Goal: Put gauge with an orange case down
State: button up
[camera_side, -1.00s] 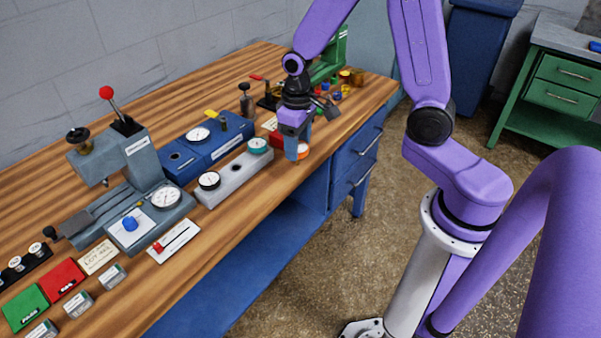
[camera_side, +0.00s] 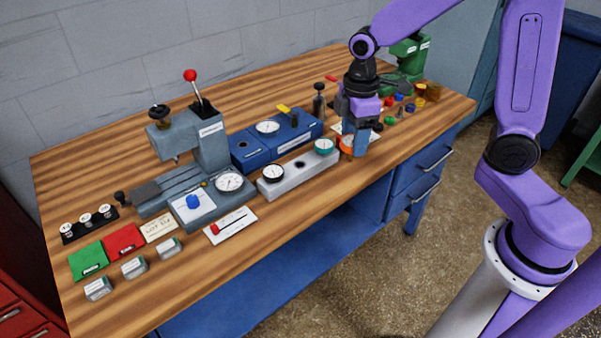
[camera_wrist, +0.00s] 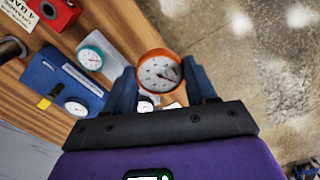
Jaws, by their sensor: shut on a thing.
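The gauge with an orange case (camera_side: 346,144) is between the fingers of my gripper (camera_side: 356,146), just past the right end of the grey rack (camera_side: 285,179). In the wrist view the orange gauge (camera_wrist: 162,72) shows its white dial to the camera, and my gripper (camera_wrist: 162,84) is shut on it, one blue finger on each side. I cannot tell whether the gauge touches the bench. The rack holds a black gauge (camera_side: 273,172) and a teal gauge (camera_side: 323,147), with an empty round hole between them.
A blue block with a dial (camera_side: 267,128) stands behind the rack. A grey press with a red-knobbed lever (camera_side: 205,135) stands left. Small coloured parts (camera_side: 398,105) and a green machine (camera_side: 408,57) are beyond my gripper.

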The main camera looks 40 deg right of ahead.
jog(key=r+n, duration=0.1)
jog(key=a+n, duration=0.1)
jog(key=n, duration=0.1)
jog(key=shift+s+a+r, duration=0.1)
jog(key=shift+r, duration=0.25)
jog(key=w+f, duration=0.2)
jog(key=w, duration=0.2)
jog(key=w+a+f, duration=0.1)
jog(key=w+f, duration=0.2)
jog(key=w, duration=0.1)
jog(key=w+a+f, duration=0.1)
jog(key=w+f, duration=0.2)
jog(key=w, duration=0.1)
jog(key=shift+w+f, duration=0.25)
jog(key=shift+w, duration=0.05)
jog(key=shift+w+a+f, duration=0.1)
jog(key=shift+w+f, duration=0.1)
jog(key=shift+f, duration=0.5)
jog(key=shift+w+d+f, duration=0.1)
jog(key=shift+w+f, duration=0.15)
jog(key=shift+f, duration=0.4)
jog(key=shift+w+a+f, duration=0.1)
jog(key=shift+w+f, duration=0.1)
jog(key=shift+f, duration=0.5)
jog(key=shift+f, duration=0.25)
jog(key=o, duration=1.1)
